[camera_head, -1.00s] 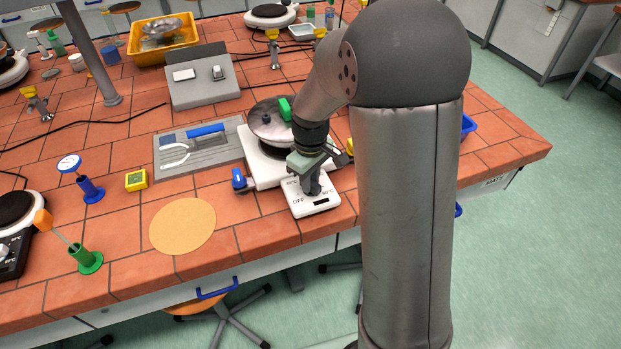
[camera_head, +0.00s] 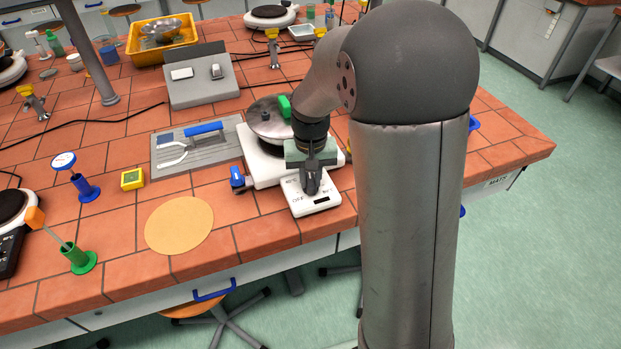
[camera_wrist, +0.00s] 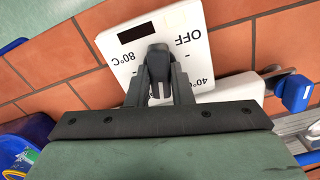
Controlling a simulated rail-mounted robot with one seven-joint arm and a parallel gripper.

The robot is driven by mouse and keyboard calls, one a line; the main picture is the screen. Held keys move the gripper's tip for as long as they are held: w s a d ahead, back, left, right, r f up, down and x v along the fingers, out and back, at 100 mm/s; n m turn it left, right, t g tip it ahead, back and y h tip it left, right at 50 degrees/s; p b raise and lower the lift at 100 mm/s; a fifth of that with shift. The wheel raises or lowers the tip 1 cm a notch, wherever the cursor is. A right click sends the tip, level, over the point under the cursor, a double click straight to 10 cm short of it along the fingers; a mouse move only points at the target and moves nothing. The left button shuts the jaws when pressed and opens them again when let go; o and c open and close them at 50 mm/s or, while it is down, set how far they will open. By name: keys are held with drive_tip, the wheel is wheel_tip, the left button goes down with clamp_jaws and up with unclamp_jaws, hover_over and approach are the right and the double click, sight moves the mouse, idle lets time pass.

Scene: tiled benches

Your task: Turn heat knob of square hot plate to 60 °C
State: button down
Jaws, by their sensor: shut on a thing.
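The white square hot plate (camera_head: 262,172) stands near the bench's front edge, and its control panel (camera_head: 322,203) juts toward the edge. The wrist view shows the panel (camera_wrist: 205,50) with a dark display and the marks OFF, 40 °C and 80 °C. My gripper (camera_head: 312,186) reaches down to the panel from above. In the wrist view my gripper (camera_wrist: 160,88) has its fingers on both sides of the dark heat knob (camera_wrist: 158,62), shut on it. Which mark the knob points to I cannot tell. The 60 °C mark is not visible.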

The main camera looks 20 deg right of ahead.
sight(310, 180)
drive_tip(key=shift+m, duration=1.6)
drive_tip(key=c, duration=1.3)
unclamp_jaws()
wheel_tip(310, 180, up, 18)
drive_tip(key=shift+f+b, duration=0.25)
drive_tip(key=shift+b, duration=0.4)
drive_tip(key=s+f+n, duration=0.1)
drive_tip(key=s+f, duration=0.3)
drive_tip(key=s, duration=0.3)
drive_tip(key=s+f+n, duration=0.2)
drive_tip(key=s+f, duration=0.2)
drive_tip(key=s, duration=0.3)
drive_tip(key=s+f+n, duration=0.2)
drive_tip(key=s+f, duration=0.3)
drive_tip(key=s, duration=0.2)
drive_tip(key=shift+s+a+t, duration=0.15)
drive_tip(key=shift+s+t, duration=0.15)
drive_tip(key=shift+s, duration=0.05)
